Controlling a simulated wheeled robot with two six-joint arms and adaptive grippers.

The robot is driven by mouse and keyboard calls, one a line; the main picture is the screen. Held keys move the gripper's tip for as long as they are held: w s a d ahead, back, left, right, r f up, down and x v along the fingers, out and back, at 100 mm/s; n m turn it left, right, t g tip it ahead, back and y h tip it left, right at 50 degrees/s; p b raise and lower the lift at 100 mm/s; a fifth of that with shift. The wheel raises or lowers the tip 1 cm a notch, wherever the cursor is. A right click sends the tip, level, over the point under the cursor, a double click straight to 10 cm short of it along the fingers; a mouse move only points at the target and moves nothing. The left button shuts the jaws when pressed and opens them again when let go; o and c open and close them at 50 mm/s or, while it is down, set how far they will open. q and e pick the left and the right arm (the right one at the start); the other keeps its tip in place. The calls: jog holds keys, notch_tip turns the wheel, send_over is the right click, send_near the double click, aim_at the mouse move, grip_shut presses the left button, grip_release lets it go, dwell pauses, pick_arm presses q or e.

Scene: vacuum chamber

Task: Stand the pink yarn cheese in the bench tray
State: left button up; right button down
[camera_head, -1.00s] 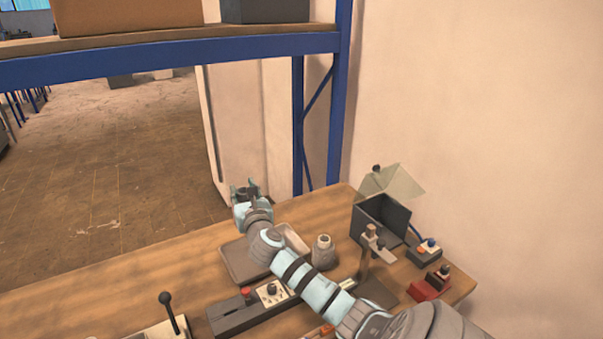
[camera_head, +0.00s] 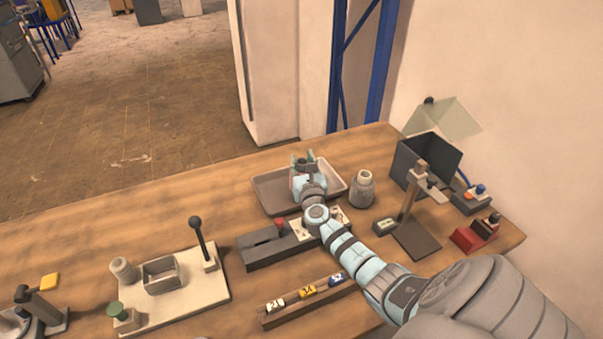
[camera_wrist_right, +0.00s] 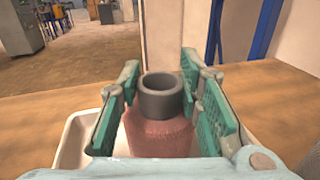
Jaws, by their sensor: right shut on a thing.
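The pink yarn cheese (camera_wrist_right: 158,135) stands upright in the right wrist view, with a dark grey tube end on top. My right gripper (camera_wrist_right: 163,110) is shut on it, with green pads on both sides. In the head view my right gripper (camera_head: 304,163) is over the far part of the grey bench tray (camera_head: 268,192), and the cheese is mostly hidden by the gripper. The tray's pale rim also shows in the wrist view (camera_wrist_right: 72,145), around the cheese. I cannot tell whether the cheese's base touches the tray floor.
A grey jar (camera_head: 362,190) stands just right of the tray. A dark open box (camera_head: 425,163) and a stand (camera_head: 412,195) are farther right. A dark slide fixture (camera_head: 265,248) lies in front of the tray. The bench left of the tray is clear.

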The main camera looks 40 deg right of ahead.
jog(key=shift+a+f, duration=0.1)
jog(key=shift+f, duration=0.85)
jog(key=shift+s+r, duration=0.15)
jog(key=shift+r, duration=0.15)
jog(key=c, duration=1.6)
grip_release()
jog(key=shift+f, duration=0.2)
jog(key=o, duration=0.5)
pick_arm(q)
jog(key=shift+s+f, duration=0.2)
jog(key=shift+f, duration=0.55)
jog(key=shift+a, duration=0.1)
pick_arm(e)
jog(key=shift+r, duration=0.15)
jog(key=shift+r, duration=0.1)
jog(key=p+v, duration=0.2)
jog(key=v, duration=1)
jog(key=shift+s+p, duration=0.1)
jog(key=shift+p, duration=0.25)
pick_arm(q)
notch_tip(320, 180, up, 3)
jog(key=shift+f, duration=0.1)
